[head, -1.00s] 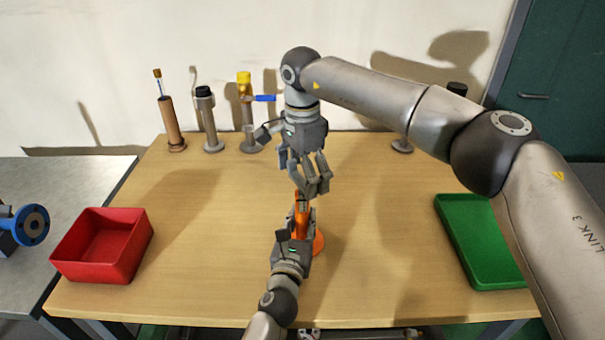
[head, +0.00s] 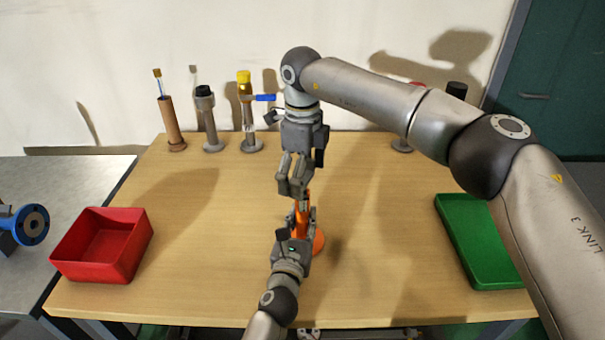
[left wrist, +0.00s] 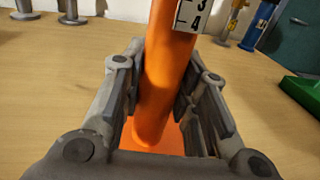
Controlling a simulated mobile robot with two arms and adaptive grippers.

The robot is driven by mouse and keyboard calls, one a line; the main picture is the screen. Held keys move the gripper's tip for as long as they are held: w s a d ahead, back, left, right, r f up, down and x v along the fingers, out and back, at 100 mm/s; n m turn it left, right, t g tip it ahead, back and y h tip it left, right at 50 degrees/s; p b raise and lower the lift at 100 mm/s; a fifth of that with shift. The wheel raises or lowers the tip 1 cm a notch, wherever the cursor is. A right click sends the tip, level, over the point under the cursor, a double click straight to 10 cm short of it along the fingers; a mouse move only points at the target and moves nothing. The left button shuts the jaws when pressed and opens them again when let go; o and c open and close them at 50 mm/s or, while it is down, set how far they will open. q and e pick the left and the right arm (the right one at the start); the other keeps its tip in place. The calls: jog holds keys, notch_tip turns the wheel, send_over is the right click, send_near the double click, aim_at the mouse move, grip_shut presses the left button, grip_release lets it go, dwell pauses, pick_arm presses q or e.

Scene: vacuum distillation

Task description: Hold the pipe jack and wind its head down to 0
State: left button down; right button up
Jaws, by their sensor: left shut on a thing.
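In the left wrist view, the fingers (left wrist: 165,60) flank the jack's orange tube (left wrist: 160,95). A white scale plate (left wrist: 194,14) on the tube shows a 3 and a 4; the rest is cut off. My right gripper (head: 293,188) points down right over the jack's top. Its fingers look close together, but they hide the head, so I cannot tell whether they grip it.
A red tray (head: 102,255) lies at the left of the table (head: 200,285) and a green tray (head: 478,250) at the right. Several pipe-like stands, one with a blue handle (head: 265,98), line the back edge. The table between the trays and the jack is clear.

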pick_arm(q)
jog(key=shift+s+f, duration=0.1)
jog(key=shift+f, duration=0.35)
pick_arm(e)
jog(key=m, duration=0.6)
jog(key=shift+r, duration=0.35)
pick_arm(q)
jog(key=shift+a, duration=0.1)
pick_arm(e)
jog(key=m, duration=0.6)
jog(key=shift+w, duration=0.1)
jog(key=shift+m, duration=0.4)
jog(key=o, duration=0.7)
pick_arm(q)
jog(key=shift+s, duration=0.1)
pick_arm(e)
jog(key=shift+o, duration=0.2)
pick_arm(q)
jog(key=shift+r, duration=0.1)
pick_arm(e)
jog(key=shift+f, duration=0.1)
jog(key=shift+s, duration=0.2)
pick_arm(q)
jog(key=shift+r, duration=0.25)
pick_arm(e)
notch_tip(320, 180, up, 12)
